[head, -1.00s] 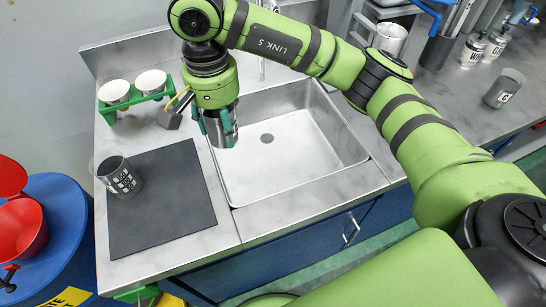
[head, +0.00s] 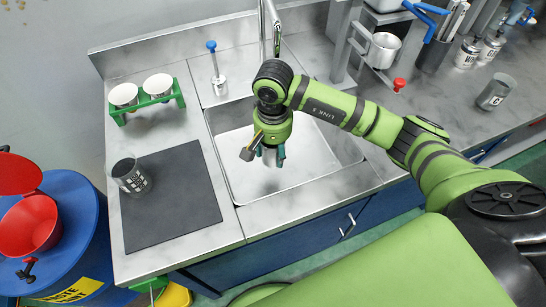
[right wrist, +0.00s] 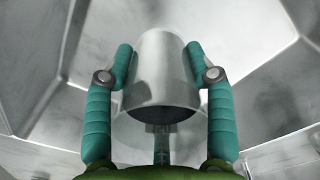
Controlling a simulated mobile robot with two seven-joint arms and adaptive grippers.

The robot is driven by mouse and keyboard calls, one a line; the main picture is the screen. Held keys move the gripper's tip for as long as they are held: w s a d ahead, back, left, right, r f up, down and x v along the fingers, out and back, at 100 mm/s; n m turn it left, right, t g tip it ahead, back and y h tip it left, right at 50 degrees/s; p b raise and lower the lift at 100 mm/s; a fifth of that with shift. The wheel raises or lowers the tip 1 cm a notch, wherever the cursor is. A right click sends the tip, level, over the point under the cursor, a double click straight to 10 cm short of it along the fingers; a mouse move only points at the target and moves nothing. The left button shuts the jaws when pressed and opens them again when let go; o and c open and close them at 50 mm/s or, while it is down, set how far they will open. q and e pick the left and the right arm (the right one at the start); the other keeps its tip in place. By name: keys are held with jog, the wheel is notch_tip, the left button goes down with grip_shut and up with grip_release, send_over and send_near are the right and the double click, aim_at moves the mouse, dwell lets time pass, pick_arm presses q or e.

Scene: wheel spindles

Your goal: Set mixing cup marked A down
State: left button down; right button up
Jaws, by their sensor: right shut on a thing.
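My left gripper is not in view.
The sink (head: 235,150) lies below the gripper, with a tap (head: 270,30) behind. The mat's front is clear. Another marked cup (head: 495,92) stands right.

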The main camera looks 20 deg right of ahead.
aim_at(273, 162)
notch_tip(273, 162, down, 5)
jog(key=shift+f+p, duration=0.15)
jog(key=shift+p, duration=0.3)
jog(key=shift+f, duration=0.1)
jog(key=shift+f, duration=0.15)
jog(key=o, duration=1.2)
